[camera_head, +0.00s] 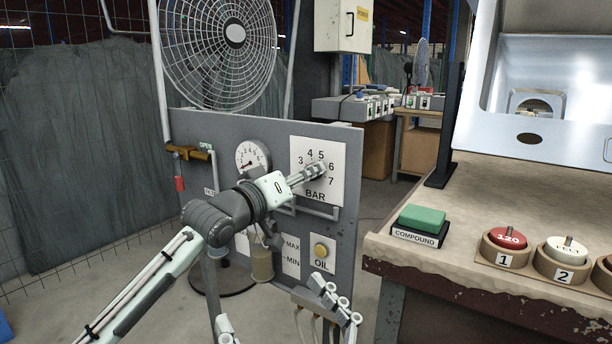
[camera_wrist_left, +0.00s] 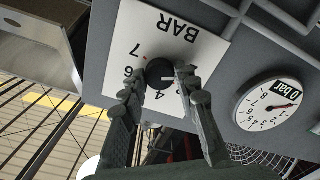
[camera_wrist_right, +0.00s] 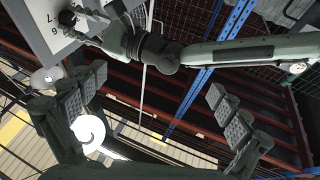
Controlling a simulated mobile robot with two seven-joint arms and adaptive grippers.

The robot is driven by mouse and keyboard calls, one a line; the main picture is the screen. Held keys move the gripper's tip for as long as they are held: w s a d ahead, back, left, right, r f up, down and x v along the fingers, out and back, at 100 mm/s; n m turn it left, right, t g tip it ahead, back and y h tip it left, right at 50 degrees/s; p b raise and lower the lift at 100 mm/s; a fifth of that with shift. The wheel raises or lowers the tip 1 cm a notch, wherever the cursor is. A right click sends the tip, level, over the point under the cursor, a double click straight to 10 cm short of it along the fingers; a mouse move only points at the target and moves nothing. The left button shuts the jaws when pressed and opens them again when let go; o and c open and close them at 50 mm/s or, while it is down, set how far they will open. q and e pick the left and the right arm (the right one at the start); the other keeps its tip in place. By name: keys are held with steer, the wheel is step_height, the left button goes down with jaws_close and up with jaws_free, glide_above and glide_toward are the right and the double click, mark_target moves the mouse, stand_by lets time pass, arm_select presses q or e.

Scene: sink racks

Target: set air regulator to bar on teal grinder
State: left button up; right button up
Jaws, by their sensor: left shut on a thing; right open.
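The regulator dial plate (camera_head: 302,150), white and marked BAR with numbers from 3 to 7, is on the grey panel. In the left wrist view its black knob (camera_wrist_left: 158,72) is between the fingertips of my left gripper (camera_wrist_left: 160,84), which is shut on it. In the head view my left gripper (camera_head: 318,170) covers the knob, and its setting is hard to read. A round gauge (camera_head: 252,160) is left of the plate; in the left wrist view the gauge (camera_wrist_left: 268,105) carries a "0 bar" tag. My right gripper (camera_head: 338,297) is open and empty, below the panel's right part.
A brown-handled OPEN valve (camera_head: 188,153) with a red tag is at the panel's left. The workbench (camera_head: 470,270) on the right holds a green COMPOUND block (camera_head: 421,218) and numbered discs (camera_head: 507,238).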

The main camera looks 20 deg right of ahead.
arm_select(q)
steer(key=shift+c, duration=1.1)
arm_select(e)
steer(key=d+f+g+h+p, duration=0.25)
steer(key=d+f+g, duration=0.25)
steer(key=f, duration=0.4)
steer(key=d+f+g+h+p, duration=0.2)
steer(key=d+f+g+h, duration=0.2)
steer(key=f, duration=0.4)
steer(key=s+d+f+m+g+h+p, duration=0.25)
steer(key=s+d+f+g, duration=0.55)
steer(key=s+d, duration=0.4)
arm_select(q)
steer(key=shift+m+p, duration=2.5)
steer(key=shift+m, duration=6.5)
arm_select(e)
step_height(320, 180, down, 11)
steer(key=w+a, duration=0.1)
steer(key=w, duration=0.1)
steer(key=shift+a+n+g, duration=0.3)
steer(key=shift+a+n, duration=0.05)
